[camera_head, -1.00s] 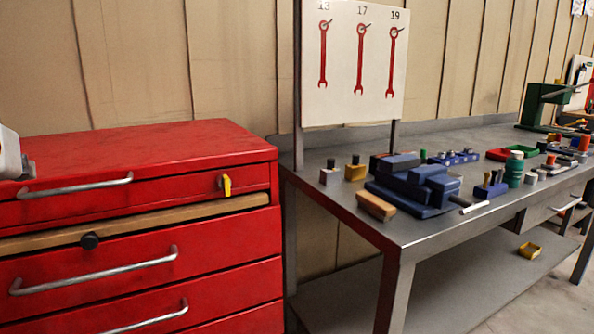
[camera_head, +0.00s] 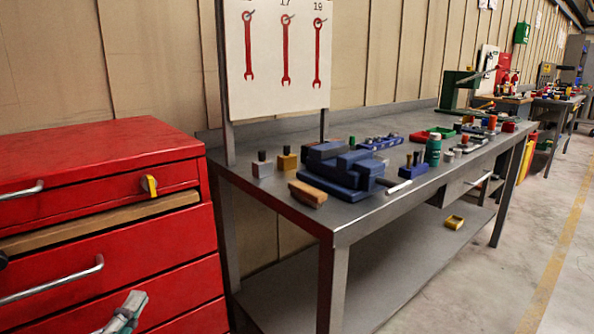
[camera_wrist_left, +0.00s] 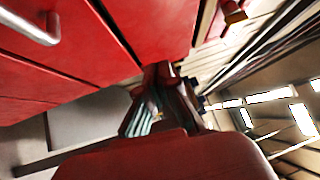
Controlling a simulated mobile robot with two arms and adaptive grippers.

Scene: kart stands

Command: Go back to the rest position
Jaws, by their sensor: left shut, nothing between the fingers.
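My left gripper (camera_head: 124,312) shows at the bottom left of the head view, in front of the lower drawers of the red cabinet (camera_head: 100,155). It is shut and holds nothing. In the left wrist view its fingers (camera_wrist_left: 152,112) are close together, with the red cabinet drawers (camera_wrist_left: 100,40) beyond them. My right gripper is in neither view.
A grey metal workbench (camera_head: 410,215) stands right of the cabinet, bearing a blue vise (camera_head: 340,170), a wooden block (camera_head: 307,194) and small parts. A board with red wrenches (camera_head: 275,55) stands at its left end. Open floor (camera_head: 520,250) lies to the right.

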